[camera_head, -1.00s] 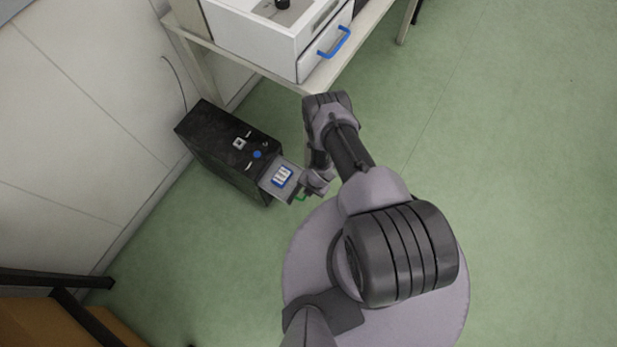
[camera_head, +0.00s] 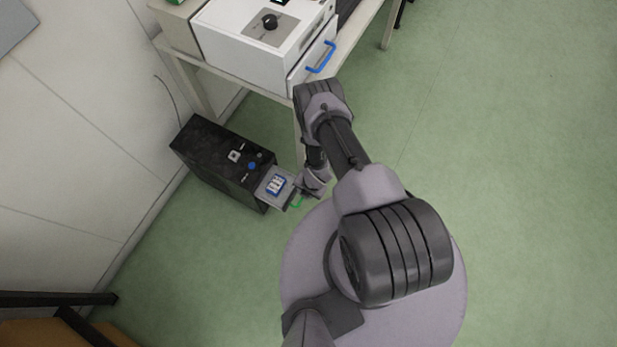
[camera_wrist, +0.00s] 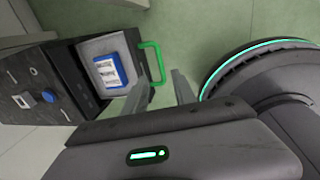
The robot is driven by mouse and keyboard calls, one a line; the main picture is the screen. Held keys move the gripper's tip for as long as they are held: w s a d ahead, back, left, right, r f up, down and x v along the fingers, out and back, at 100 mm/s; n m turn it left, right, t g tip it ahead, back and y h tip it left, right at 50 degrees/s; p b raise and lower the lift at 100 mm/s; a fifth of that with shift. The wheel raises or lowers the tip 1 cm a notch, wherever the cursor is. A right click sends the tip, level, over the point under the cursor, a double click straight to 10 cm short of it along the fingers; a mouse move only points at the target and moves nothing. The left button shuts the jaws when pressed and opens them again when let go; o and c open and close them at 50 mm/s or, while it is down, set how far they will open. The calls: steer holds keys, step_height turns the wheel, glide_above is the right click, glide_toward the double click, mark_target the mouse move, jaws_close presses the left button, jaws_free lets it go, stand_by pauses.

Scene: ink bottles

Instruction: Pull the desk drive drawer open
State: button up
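The black desk drive tower (camera_head: 215,160) stands on the floor, and its grey drawer (camera_head: 268,194) sticks out of the front. In the wrist view the drawer (camera_wrist: 92,50) is also out, holding a small blue-edged white block (camera_wrist: 109,71). A green handle (camera_wrist: 158,64) is on the drawer's front; it also shows in the head view (camera_head: 297,202). My gripper (camera_wrist: 164,80) has its two fingers spread with a gap between them. The fingertips are close to the handle's near end; whether they touch it I cannot tell. In the head view my arm partly hides the gripper.
A pale table (camera_head: 215,73) stands behind the tower, bearing a white cabinet (camera_head: 245,50) with a blue-handled drawer (camera_head: 312,66). A wall is on the left. My round base is close to the drawer. Green floor is free on the right.

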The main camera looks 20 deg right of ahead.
step_height(320, 180, up, 10)
steer(key=s+d+p, duration=0.1)
steer(key=p, duration=0.2)
steer(key=shift+s+f, duration=0.15)
steer(key=shift+s, duration=0.05)
